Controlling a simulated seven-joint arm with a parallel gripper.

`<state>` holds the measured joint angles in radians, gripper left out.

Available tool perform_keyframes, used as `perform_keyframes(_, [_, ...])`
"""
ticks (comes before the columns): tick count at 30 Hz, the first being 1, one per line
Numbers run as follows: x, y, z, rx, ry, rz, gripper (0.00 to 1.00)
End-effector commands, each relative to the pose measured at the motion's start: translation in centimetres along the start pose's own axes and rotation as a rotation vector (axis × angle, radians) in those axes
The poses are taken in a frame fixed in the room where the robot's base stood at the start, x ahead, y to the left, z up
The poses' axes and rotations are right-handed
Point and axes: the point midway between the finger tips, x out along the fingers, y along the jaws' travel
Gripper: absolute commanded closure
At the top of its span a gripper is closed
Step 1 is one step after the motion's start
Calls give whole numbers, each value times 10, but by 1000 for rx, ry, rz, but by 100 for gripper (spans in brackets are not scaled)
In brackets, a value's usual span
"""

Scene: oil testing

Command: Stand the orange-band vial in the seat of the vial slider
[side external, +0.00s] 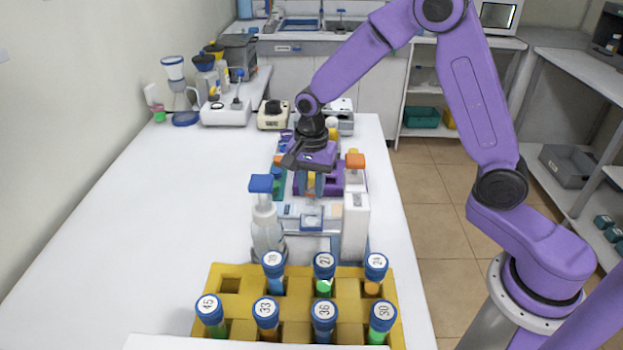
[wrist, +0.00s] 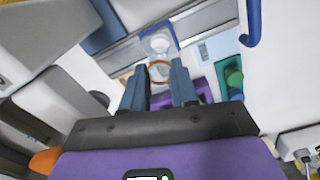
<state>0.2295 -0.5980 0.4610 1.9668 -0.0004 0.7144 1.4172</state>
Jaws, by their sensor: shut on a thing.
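My gripper (side external: 311,188) points down over the testing apparatus in the middle of the white table. In the wrist view, its two grey-blue fingers (wrist: 159,82) are shut on the orange-band vial (wrist: 158,72), a clear vial with an orange ring. In the side view the vial is mostly hidden by the fingers. The vial slider (side external: 312,222) appears as a small blue and white seat on a grey rail, just in front of and below the gripper. In the wrist view, the blue seat (wrist: 160,30) lies just beyond the fingertips. I cannot tell whether the vial touches it.
A yellow rack (side external: 230,285) with several blue-capped numbered vials stands at the front. A blue-topped bottle (side external: 265,225) and a white column with an orange top (side external: 356,205) flank the slider closely. The table's left side is clear.

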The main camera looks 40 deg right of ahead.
Motion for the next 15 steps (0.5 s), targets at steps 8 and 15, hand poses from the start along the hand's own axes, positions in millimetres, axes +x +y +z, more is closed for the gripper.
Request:
perform_keyframes(8, [6,0,0,-1,0,1,100])
perform_keyframes(15, [9,0,0,-1,0,0,100])
